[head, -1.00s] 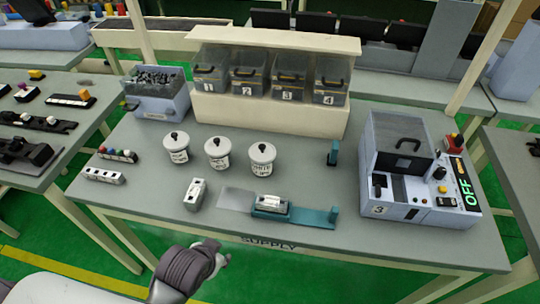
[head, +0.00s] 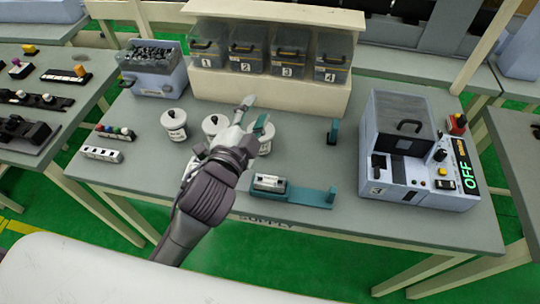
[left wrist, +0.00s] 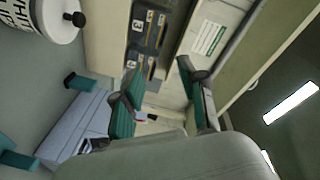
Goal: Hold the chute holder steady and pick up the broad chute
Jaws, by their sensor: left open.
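My left gripper (head: 255,112) is open and empty, raised over the supply table in front of the white jars. Its two teal-padded fingers stand apart in the left wrist view (left wrist: 163,100). I cannot tell for sure which parts are the chute holder and the broad chute. A long white block with openings (head: 102,155) lies at the table's left, and a row of coloured knobs (head: 116,132) stands behind it. A teal fixture (head: 305,196) with a small metallic block (head: 269,183) lies right of my forearm. My right gripper does not show.
Lidded white jars stand mid-table, the left one (head: 174,124) clear of my arm. Numbered bins (head: 289,52) fill the shelf behind. A bin of dark parts (head: 153,70) is back left. A machine reading OFF (head: 410,150) stands right. A teal post (head: 333,132) stands between.

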